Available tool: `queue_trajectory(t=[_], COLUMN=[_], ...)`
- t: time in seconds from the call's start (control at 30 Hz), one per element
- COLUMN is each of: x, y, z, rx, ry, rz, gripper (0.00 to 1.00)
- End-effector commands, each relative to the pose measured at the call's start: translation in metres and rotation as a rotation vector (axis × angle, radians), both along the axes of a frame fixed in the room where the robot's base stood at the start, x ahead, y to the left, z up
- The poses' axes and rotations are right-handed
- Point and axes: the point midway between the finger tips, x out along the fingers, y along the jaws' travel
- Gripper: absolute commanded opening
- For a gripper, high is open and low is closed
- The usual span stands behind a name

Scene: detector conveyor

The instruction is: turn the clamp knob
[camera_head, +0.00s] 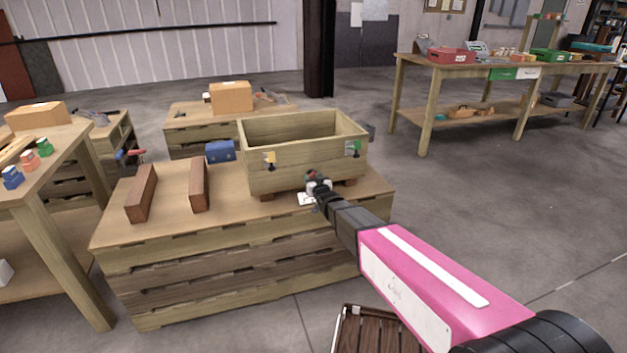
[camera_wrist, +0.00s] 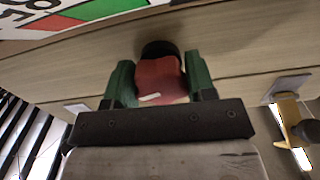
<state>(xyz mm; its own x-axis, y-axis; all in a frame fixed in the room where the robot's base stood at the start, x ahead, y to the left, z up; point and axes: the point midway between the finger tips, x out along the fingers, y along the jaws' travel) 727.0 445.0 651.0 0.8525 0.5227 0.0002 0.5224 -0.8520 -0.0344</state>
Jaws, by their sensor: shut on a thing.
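A red knob with a dark end (camera_wrist: 160,78) sits between the green fingers of my gripper (camera_wrist: 160,64) in the wrist view. My gripper is shut on it, with a finger on each side. In the head view my gripper (camera_head: 318,182) is low at the front of an open wooden crate (camera_head: 302,178); the knob is mostly hidden there. A yellow clamp (camera_head: 269,158) and a green clamp (camera_head: 354,148) are on the crate's front. The yellow clamp also shows at the right of the wrist view (camera_wrist: 287,112).
The crate stands on a wooden pallet stack (camera_head: 230,250). Two brown beams (camera_head: 142,194) (camera_head: 199,185) and a blue box (camera_head: 220,151) lie left of it. A white card (camera_head: 306,199) lies near my gripper. A workbench (camera_head: 505,68) stands at the back right, with open floor before it.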

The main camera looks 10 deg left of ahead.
Motion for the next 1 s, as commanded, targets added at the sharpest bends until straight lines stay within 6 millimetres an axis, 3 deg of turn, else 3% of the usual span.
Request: queue_trajectory(t=[0.6,1.0], x=[-0.0010,-0.0012], y=[0.0011,0.0012], z=[0.0000,-0.0001], rx=[0.325,0.390], ry=[0.201,0.240], rz=[0.000,0.000], gripper=[0.27,0.27])
